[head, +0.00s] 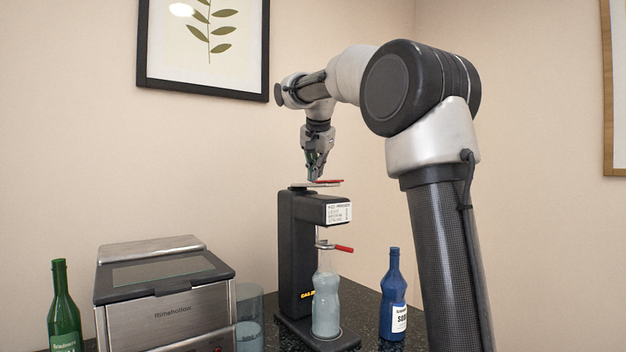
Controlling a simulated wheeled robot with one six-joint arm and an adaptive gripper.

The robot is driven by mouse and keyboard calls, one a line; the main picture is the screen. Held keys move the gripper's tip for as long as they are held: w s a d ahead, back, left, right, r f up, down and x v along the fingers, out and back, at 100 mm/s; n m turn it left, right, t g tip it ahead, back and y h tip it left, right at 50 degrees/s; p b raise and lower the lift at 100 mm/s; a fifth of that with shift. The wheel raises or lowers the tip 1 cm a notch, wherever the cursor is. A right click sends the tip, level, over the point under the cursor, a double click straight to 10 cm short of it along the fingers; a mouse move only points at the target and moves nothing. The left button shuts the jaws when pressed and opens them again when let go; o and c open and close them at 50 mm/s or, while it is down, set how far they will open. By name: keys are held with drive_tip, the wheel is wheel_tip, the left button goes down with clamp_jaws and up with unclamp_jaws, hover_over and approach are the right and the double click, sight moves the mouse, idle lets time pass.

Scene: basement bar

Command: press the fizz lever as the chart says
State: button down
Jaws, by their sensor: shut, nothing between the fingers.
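A black soda machine (297,250) stands on the dark counter in the head view. A lever with a red end (330,182) lies across its top. A second, smaller red-ended lever (343,249) sticks out lower down, near the bottle's neck. A white chart (338,213) with small printed lines is on the machine's head; I cannot read it. A clear bottle (326,305) with pale contents stands upright on the machine's base. My gripper (315,176) points down, shut and empty, right at the top lever. I cannot tell whether it touches the lever.
A steel-and-black Rimehollow appliance (165,290) stands at left, with a green bottle (63,310) beside it. A clear glass (249,318) stands between the appliance and the machine. A blue soda bottle (392,300) stands right of the machine, near my arm.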

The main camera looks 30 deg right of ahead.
drive_tip(key=shift+w+a+r, duration=0.1)
drive_tip(key=shift+w+r, duration=0.1)
drive_tip(key=shift+r, duration=0.45)
drive_tip(key=shift+w+r, duration=0.15)
drive_tip(key=shift+r, duration=0.5)
drive_tip(key=r, duration=0.2)
drive_tip(key=w+r, duration=0.1)
drive_tip(key=r, duration=0.2)
drive_tip(key=shift+w+a, duration=0.1)
idle(0.7)
